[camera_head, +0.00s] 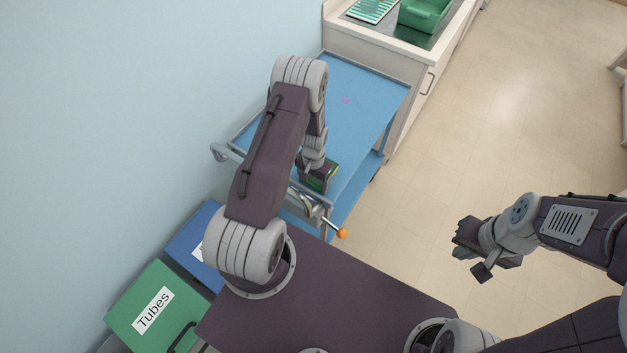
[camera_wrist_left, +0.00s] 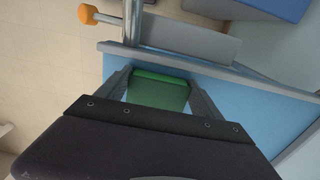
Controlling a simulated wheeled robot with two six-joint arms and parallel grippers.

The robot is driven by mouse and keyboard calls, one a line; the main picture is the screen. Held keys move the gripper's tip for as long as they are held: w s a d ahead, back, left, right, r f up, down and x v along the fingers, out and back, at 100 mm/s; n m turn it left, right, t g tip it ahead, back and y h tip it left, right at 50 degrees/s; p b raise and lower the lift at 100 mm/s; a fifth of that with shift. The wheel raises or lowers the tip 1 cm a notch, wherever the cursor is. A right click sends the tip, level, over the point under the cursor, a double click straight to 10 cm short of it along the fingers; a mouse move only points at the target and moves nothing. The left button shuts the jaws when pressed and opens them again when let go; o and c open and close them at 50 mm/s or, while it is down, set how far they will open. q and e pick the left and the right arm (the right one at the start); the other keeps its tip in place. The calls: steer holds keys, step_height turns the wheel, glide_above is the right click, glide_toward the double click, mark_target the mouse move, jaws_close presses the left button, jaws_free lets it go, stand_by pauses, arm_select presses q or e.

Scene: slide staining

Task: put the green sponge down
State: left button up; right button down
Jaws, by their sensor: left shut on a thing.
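The green sponge (camera_wrist_left: 158,92) is between the two fingers of my left gripper (camera_wrist_left: 160,82) in the left wrist view. The gripper is shut on it. In the head view my left gripper (camera_head: 318,175) is at the near end of the blue cart top (camera_head: 365,85), and only a little of the sponge shows there. I cannot tell whether the sponge touches the cart top. My right gripper (camera_head: 475,255) is empty over the floor at the right, with its fingers apart.
A metal handle with an orange knob (camera_head: 342,233) is at the cart's near end. A counter with a green container (camera_head: 425,14) stands behind. A green box labelled Tubes (camera_head: 150,318) and a blue box (camera_head: 190,235) are at lower left.

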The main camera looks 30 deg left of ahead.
arm_select(q)
steer(key=o, duration=1.3)
steer(key=shift+f, duration=0.1)
